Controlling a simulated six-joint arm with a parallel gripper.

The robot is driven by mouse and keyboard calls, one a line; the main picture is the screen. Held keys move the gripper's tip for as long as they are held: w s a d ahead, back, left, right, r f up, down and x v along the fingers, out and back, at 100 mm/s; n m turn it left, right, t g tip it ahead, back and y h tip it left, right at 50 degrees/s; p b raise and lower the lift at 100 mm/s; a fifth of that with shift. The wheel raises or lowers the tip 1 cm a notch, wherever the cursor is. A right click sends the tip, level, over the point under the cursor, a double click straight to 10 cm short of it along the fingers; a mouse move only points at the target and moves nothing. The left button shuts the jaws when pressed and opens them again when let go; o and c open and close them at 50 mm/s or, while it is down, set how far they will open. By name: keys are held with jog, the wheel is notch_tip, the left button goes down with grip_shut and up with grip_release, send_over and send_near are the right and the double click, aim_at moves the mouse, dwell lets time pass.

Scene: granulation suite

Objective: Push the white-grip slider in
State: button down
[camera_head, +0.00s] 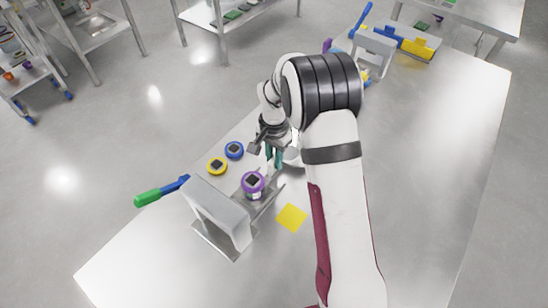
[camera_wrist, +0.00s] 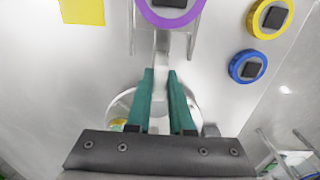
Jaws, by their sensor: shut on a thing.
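The slider (camera_head: 264,200) is a flat grey metal tray that runs out from a grey upright frame (camera_head: 219,213) on the table. A purple-ringed jar with a dark square top (camera_head: 253,182) stands on it; its purple ring (camera_wrist: 172,10) is cut off at the top of the wrist view. The slider's pale grip (camera_wrist: 161,70) points back towards my gripper. My gripper (camera_head: 273,158) has teal fingers (camera_wrist: 160,80), shut on this grip from both sides. The fingers hide part of the grip, and my arm covers the table to the right.
A yellow-ringed piece (camera_head: 217,166) and a blue-ringed piece (camera_head: 234,149) lie left of the slider. A green-and-blue handle (camera_head: 162,191) sticks out beside the frame. A yellow square (camera_head: 292,218) lies to the right. A round shiny dish (camera_wrist: 122,105) is below my fingers.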

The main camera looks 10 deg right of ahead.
send_over(245, 203)
dwell(0.4)
jog(key=c, duration=0.8)
grip_release()
notch_tip(245, 203, up, 16)
